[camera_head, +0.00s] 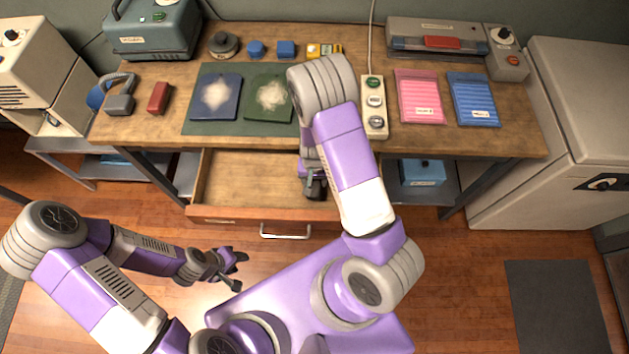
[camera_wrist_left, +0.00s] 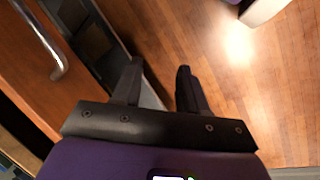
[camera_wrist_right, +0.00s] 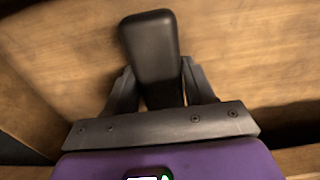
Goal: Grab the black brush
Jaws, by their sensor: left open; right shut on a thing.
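The black brush shows in the right wrist view as a dark rounded block (camera_wrist_right: 152,50) between the fingers of my right gripper (camera_wrist_right: 160,88), which is shut on it. In the head view my right gripper (camera_head: 315,188) is inside the open drawer (camera_head: 245,180), at its right part, and the arm hides most of the brush. My left gripper (camera_head: 238,268) is open and empty in front of the drawer, low over the floor. It also shows with its fingers apart in the left wrist view (camera_wrist_left: 158,82).
The drawer's handle (camera_head: 285,231) faces me. On the desk (camera_head: 150,133) above are a green mat (camera_head: 193,127) with two dusty cards, a power strip (camera_head: 374,105), pink (camera_head: 420,97) and blue (camera_head: 473,100) packs. A white cabinet (camera_head: 585,100) stands right. The left part of the drawer is clear.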

